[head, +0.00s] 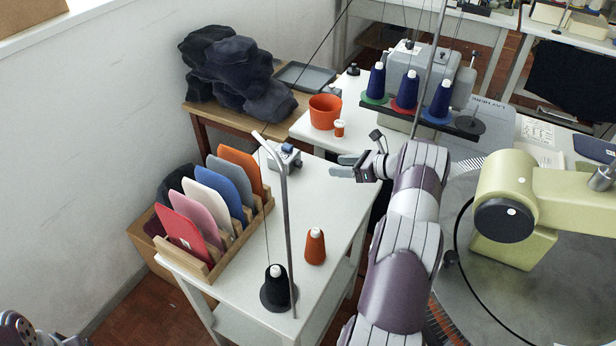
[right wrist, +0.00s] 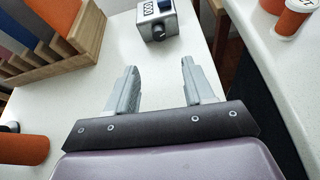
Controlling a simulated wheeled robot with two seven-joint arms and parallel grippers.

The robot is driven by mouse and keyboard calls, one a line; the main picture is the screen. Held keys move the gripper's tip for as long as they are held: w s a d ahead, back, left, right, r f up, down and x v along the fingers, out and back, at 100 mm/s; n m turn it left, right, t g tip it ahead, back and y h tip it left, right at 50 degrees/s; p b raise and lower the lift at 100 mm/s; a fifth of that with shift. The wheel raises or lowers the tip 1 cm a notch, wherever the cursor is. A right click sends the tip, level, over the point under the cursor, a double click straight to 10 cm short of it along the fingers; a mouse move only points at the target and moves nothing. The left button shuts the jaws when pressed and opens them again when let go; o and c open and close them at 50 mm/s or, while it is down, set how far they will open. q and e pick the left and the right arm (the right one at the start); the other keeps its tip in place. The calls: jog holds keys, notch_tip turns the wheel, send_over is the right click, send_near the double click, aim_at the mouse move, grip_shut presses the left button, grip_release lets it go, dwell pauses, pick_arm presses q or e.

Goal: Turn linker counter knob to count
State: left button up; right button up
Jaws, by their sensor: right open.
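The linker counter (head: 284,158) is a small light-grey box on the white side table, near its far end beside the rack of coloured panels. In the right wrist view the counter (right wrist: 148,14) stands at the top, with number digits on its face and a dark round knob (right wrist: 158,31) on the side toward me. My right gripper (head: 346,166) is to the right of the counter in the head view. In the right wrist view the gripper (right wrist: 160,66) is open and empty, its fingers pointing toward the counter, apart from the knob. My left gripper is not visible.
The wooden rack (head: 215,263) holds several coloured panels on the left of the white table (head: 335,207). An orange cone (head: 315,247) and a black cone (head: 276,290) by a thin metal stand (head: 284,200) are nearer. An orange cup (head: 325,112) stands behind.

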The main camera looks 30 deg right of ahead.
aim_at(301, 165)
jog(key=b+x, duration=0.3)
jog(key=x, duration=0.8)
jog(key=shift+f, duration=0.1)
jog(key=shift+w+a+b, duration=0.25)
jog(key=shift+w+b, duration=0.05)
jog(key=shift+w, duration=0.05)
grip_shut()
